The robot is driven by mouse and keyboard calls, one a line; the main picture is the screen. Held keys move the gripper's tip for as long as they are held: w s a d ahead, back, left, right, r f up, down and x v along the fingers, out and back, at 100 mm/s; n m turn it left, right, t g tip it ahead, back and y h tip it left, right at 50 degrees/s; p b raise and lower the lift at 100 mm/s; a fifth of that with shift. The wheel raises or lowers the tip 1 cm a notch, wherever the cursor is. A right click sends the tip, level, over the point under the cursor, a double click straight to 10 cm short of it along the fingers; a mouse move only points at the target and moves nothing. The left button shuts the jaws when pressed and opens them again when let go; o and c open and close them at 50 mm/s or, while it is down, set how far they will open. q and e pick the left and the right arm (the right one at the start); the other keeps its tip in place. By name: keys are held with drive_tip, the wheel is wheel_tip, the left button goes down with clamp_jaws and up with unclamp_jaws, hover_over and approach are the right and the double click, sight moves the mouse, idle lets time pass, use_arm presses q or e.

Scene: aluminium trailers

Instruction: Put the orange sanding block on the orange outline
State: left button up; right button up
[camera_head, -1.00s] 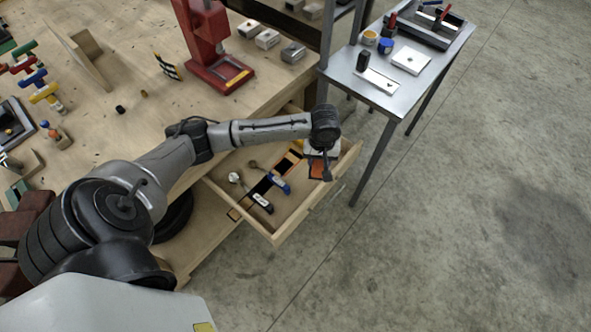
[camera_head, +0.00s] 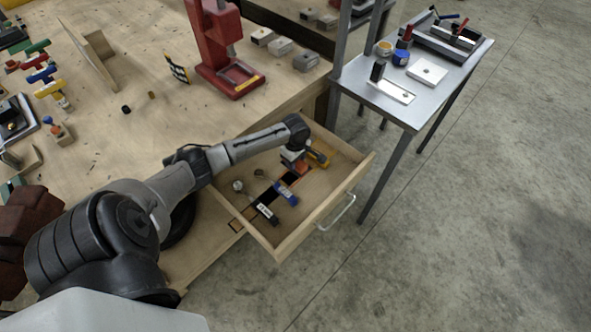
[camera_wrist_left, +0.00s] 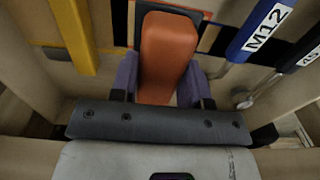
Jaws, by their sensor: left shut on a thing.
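My left gripper (camera_head: 298,162) reaches into the open drawer, its fingers on both sides of the orange sanding block (camera_head: 303,167). In the left wrist view the block (camera_wrist_left: 168,58) stands out between the purple fingers of the left gripper (camera_wrist_left: 164,82), which is shut on it. A dark strip with orange outline edges (camera_head: 289,179) lies on the drawer floor beside and under the block. In the left wrist view an orange outline edge (camera_wrist_left: 209,38) shows right of the block. I cannot tell whether the block touches the floor. My right gripper is not in view.
The drawer (camera_head: 325,203) also holds a blue-handled tool (camera_head: 285,193) marked M12, a black-handled tool (camera_head: 264,212) and a yellow-handled thing (camera_head: 320,154) close to the gripper. The drawer walls surround the gripper. A metal side table (camera_head: 408,110) stands beyond the drawer.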

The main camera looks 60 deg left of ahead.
use_arm(q)
drive_tip(key=shift+f+b, duration=0.85)
drive_tip(key=shift+f, duration=1.35)
drive_tip(key=shift+w+f, duration=0.1)
drive_tip(key=shift+f, duration=0.05)
drive_tip(key=o, duration=1)
drive_tip(key=shift+r, duration=0.3)
wheel_tip(320, 180, up, 11)
drive_tip(key=p, duration=0.4)
drive_tip(key=shift+f, duration=0.2)
drive_tip(key=shift+r, duration=0.5)
